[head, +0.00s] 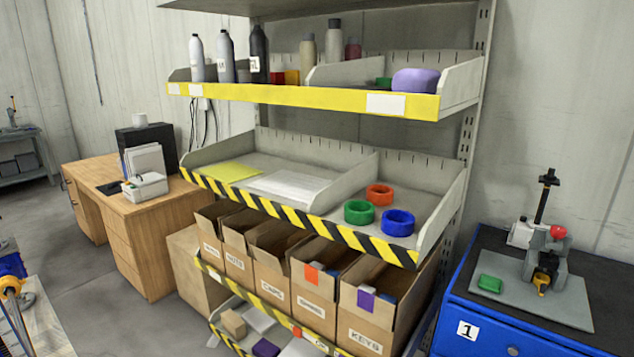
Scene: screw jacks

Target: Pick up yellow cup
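A small yellow piece (542,284), perhaps the yellow cup, is at the right on a grey plate (570,306). It sits under the dark lower part of a press-like device (547,258), which partly hides it. I cannot make out its full shape. Neither of my grippers is in the head view.
The plate lies on a blue cabinet (478,313) marked 1, with a green block (490,284) at its left. A shelf rack with rings, bottles and boxes (368,320) stands left of the cabinet. A wooden desk (150,235) stands farther left, with open floor before it.

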